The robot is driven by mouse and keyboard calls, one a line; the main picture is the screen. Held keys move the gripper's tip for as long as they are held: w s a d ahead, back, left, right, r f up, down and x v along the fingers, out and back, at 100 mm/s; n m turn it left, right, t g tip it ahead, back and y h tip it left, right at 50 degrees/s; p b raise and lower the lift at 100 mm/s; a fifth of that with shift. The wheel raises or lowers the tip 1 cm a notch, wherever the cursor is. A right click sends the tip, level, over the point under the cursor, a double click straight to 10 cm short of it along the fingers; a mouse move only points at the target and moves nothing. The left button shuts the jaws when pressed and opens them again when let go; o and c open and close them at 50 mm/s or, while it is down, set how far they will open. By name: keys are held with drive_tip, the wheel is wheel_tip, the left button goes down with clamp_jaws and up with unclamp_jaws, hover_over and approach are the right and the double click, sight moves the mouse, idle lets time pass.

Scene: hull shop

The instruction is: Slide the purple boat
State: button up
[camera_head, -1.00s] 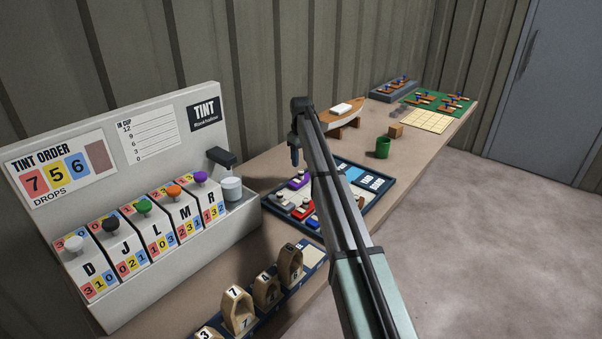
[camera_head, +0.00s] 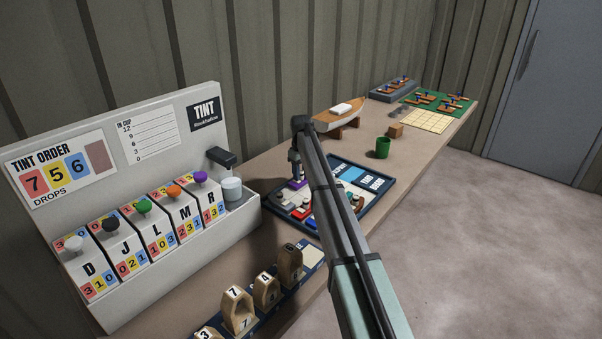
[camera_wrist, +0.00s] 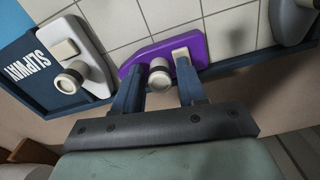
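The purple boat (camera_wrist: 200,47) lies on the gridded board at its edge in the wrist view, with a pale round knob (camera_wrist: 160,76) on top. My gripper (camera_wrist: 157,66) is over the boat, its two dark fingers apart on either side of the knob. A gap shows between the knob and each finger. In the head view my gripper (camera_head: 295,168) points down onto the purple boat (camera_head: 298,184), which is partly hidden by the gripper.
The dark-framed board (camera_head: 385,200) holds other boats, including a red one (camera_head: 303,213). In the wrist view a white boat (camera_wrist: 88,72) lies left of the purple one, by the slipway lettering, and a grey boat (camera_wrist: 290,22) lies right. The tint dispenser (camera_head: 215,110) stands close on the left.

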clamp_jaws()
idle(0.3)
drive_tip(key=s+a, duration=0.4)
drive_tip(key=shift+s+a, duration=0.2)
drive_tip(key=shift+s, duration=0.05)
drive_tip(key=shift+o, duration=1.2)
unclamp_jaws()
drive_tip(key=shift+w, duration=0.1)
wheel_tip(320, 180, up, 14)
drive_tip(key=shift+f, duration=0.1)
